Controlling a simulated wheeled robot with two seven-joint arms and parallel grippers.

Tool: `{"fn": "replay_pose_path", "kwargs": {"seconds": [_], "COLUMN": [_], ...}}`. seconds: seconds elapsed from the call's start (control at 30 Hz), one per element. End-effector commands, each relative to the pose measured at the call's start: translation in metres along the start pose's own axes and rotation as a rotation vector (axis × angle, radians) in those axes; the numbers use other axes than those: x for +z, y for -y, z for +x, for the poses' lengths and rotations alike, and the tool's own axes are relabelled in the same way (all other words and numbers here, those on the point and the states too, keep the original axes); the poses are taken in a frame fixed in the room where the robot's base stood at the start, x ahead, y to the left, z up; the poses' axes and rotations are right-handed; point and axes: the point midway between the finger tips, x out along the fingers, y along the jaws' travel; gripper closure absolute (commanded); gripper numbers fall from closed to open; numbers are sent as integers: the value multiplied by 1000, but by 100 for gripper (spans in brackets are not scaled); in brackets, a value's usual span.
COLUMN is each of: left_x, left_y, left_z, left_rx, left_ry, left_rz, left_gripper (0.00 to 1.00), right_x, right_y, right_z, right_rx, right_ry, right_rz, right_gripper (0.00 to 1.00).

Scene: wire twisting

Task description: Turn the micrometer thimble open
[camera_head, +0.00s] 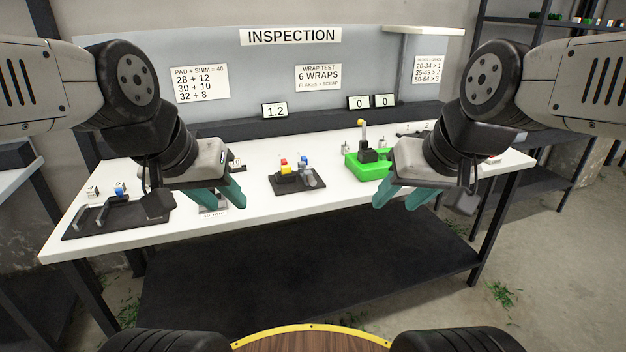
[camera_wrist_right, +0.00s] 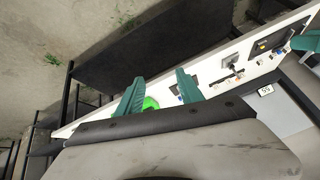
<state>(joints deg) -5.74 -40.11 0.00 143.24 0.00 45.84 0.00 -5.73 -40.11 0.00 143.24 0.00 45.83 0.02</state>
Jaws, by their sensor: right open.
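A dark tray (camera_head: 115,228) at the left end of the white bench holds a black U-shaped frame (camera_head: 95,215) and a dark block (camera_head: 157,204); this looks like the micrometer, but I cannot make out its thimble. My left gripper (camera_head: 222,198) hangs to the right of that tray with its teal fingers apart and nothing seen between them. My right gripper (camera_head: 398,203) is open and empty, in front of the green block (camera_head: 368,168). Its fingers also show in the right wrist view (camera_wrist_right: 160,82), with a bit of green beyond them.
A small dark fixture (camera_head: 297,183) with red, yellow and blue pieces sits mid-bench. A grey lever with a yellow ball (camera_head: 361,123) rises from the green block. Small displays (camera_head: 275,111) stand along the back.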

Motion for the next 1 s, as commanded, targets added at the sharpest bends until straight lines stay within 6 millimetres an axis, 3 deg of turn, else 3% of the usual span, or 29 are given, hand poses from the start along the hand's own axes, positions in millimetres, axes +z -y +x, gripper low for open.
{"fn": "replay_pose_path", "kwargs": {"seconds": [0.13, 0.27, 0.4, 0.6, 0.8, 1.0], "left_x": [0, 0, 0, 0, 0, 0], "left_y": [0, 0, 0, 0, 0, 0], "left_z": [0, 0, 0, 0, 0, 0], "left_rx": [0, 0, 0, 0, 0, 0], "left_ry": [0, 0, 0, 0, 0, 0], "left_rz": [0, 0, 0, 0, 0, 0], "left_gripper": [64, 64, 64, 64, 64, 64], "right_x": [-12, -45, -90, -139, -167, -180], "right_y": [-2, -6, -8, 0, 17, 39], "right_z": [10, 40, 91, 175, 259, 332], "right_rx": [16, 50, 53, -38, -225, -480], "right_ry": [-7, -38, -98, -165, -180, -128], "right_rz": [45, 173, 371, 675, 1028, 1447], "right_gripper": [56, 56, 56, 56, 56, 56]}}
